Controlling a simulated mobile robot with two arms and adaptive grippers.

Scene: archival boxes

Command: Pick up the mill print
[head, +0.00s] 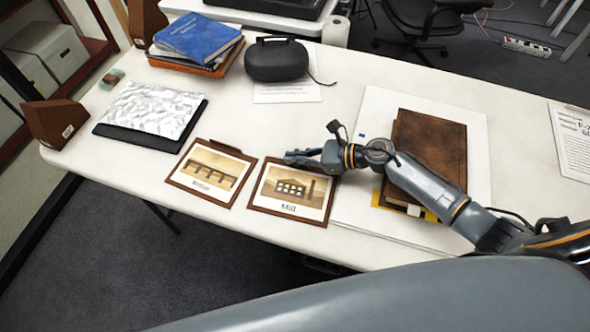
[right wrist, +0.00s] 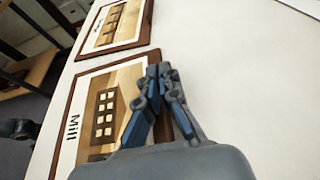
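The mill print (head: 290,191) lies flat near the table's front edge, a brown frame around a tan factory picture labelled "Mill". It also shows in the right wrist view (right wrist: 104,115), partly covered by my gripper. My right gripper (head: 290,157) is at the print's far edge, fingers pointing left in the head view. In the right wrist view its fingertips (right wrist: 159,70) come together over the frame's edge, with nothing visible between them. Whether they touch the print I cannot tell. The far edge's middle is hidden by the gripper. My left gripper is not in view.
A similar framed bridge print (head: 211,173) lies just left of the mill print.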

